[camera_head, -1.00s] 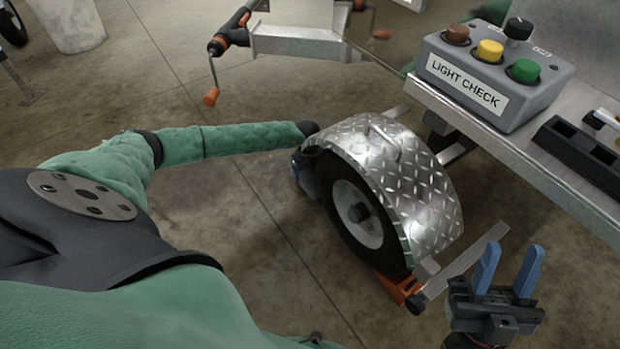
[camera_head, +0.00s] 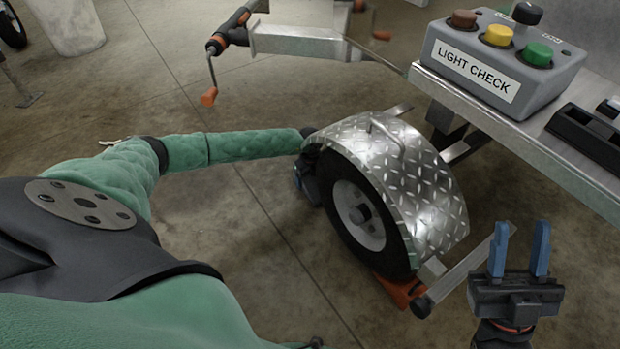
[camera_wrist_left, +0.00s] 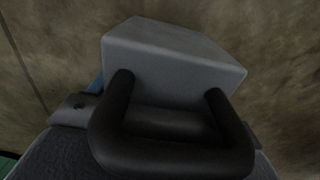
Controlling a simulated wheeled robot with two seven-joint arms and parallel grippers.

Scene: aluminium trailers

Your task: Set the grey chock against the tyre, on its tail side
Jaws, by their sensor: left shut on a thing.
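The grey chock (camera_wrist_left: 170,62) with its black handle (camera_wrist_left: 165,135) fills the middle of the left wrist view. My left gripper (camera_head: 298,180) is shut on it, low beside the left side of the tyre (camera_head: 345,222); a little blue of the gripper shows.
A shiny tread-plate mudguard (camera_head: 425,190) covers the tyre's top. An orange chock (camera_head: 398,290) sits at the tyre's near right side. The trailer bed with the light check box (camera_head: 500,60) is at upper right. A jack crank (camera_head: 210,75) stands at upper left.

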